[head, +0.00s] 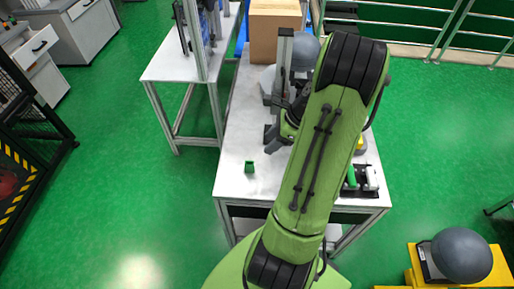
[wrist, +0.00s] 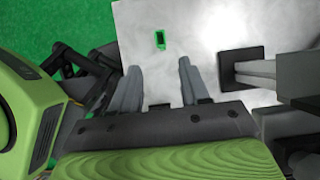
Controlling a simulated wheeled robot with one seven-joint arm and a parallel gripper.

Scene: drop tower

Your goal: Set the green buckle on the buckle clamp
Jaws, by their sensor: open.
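The green buckle (head: 249,167) stands alone on the white table top, near its left edge. In the wrist view the buckle (wrist: 160,39) shows as a small green piece with a dark opening, beyond the fingertips and roughly between them. My gripper (wrist: 160,68) is open, with two grey fingers apart and nothing between them. In the head view my arm hides much of the gripper, above and behind the buckle. I cannot tell for certain which part is the buckle clamp; a grey fixture with a dark square end (wrist: 242,69) sits right of my fingers.
A grey upright post (head: 284,62) stands on the white table (head: 232,184), with a cardboard box (head: 274,30) behind. A black tray (head: 360,193) holding green and white pieces lies at the table's right front, partly behind my arm. The table around the buckle is clear.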

